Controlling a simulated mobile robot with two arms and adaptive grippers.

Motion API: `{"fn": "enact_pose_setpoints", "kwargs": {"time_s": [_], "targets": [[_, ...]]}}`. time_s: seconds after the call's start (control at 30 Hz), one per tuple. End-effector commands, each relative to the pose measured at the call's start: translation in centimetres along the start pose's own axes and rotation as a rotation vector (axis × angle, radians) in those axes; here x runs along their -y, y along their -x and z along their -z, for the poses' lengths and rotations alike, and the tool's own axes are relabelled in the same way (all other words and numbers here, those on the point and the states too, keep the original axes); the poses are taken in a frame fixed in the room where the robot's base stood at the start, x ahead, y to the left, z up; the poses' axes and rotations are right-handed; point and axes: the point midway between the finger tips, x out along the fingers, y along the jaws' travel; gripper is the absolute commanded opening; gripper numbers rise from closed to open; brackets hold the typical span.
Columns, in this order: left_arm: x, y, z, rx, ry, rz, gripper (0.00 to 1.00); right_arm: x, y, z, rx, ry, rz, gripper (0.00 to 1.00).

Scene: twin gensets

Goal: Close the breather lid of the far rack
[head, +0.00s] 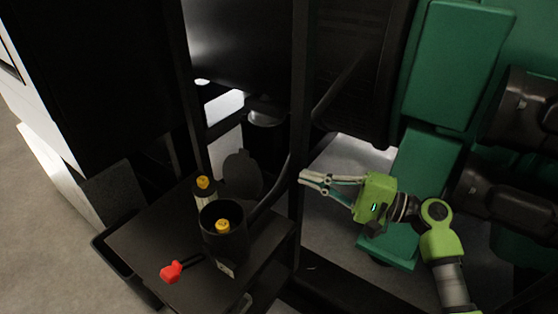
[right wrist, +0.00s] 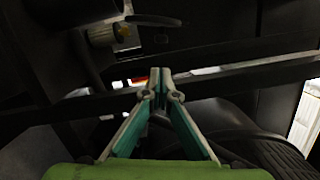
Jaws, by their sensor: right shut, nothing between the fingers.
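A dark round lid (head: 242,175) stands raised, tilted up behind an open black cylinder (head: 224,240) on the rack's dark top plate (head: 150,245). A yellow cap (head: 222,226) shows inside the cylinder's mouth. My right gripper (head: 302,179) is shut and empty, to the right of the lid and apart from it, by a dark upright post (head: 299,120). In the right wrist view its fingertips (right wrist: 161,76) meet in front of a dark bar. I cannot tell from the frames which rack is the far one. My left gripper is not in view.
A second yellow-capped post (head: 203,184) stands left of the lid. A red handle (head: 171,272) sits on the plate's front. A black hose (head: 272,198) runs between lid and post. Green engine blocks (head: 455,60) fill the right. Grey floor is open at left.

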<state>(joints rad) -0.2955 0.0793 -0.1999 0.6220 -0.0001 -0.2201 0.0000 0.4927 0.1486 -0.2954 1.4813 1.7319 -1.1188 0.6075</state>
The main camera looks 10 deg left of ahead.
Motion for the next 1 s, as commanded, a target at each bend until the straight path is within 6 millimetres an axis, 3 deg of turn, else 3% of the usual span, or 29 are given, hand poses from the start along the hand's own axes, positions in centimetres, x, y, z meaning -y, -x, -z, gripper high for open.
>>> {"fn": "enact_pose_setpoints", "kwargs": {"time_s": [0.4, 0.6, 1.0], "targets": [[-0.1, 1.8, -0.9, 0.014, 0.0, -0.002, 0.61, 0.4, -6.8, -0.2, 0.006, -0.001, 0.003, 0.0], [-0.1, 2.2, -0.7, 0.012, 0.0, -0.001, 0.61, 0.2, -9.2, -0.1, 0.003, 0.0, 0.002, 0.0], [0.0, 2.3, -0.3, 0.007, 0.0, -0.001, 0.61, 0.1, -9.8, -0.1, 0.001, 0.0, 0.002, 0.0]]}}
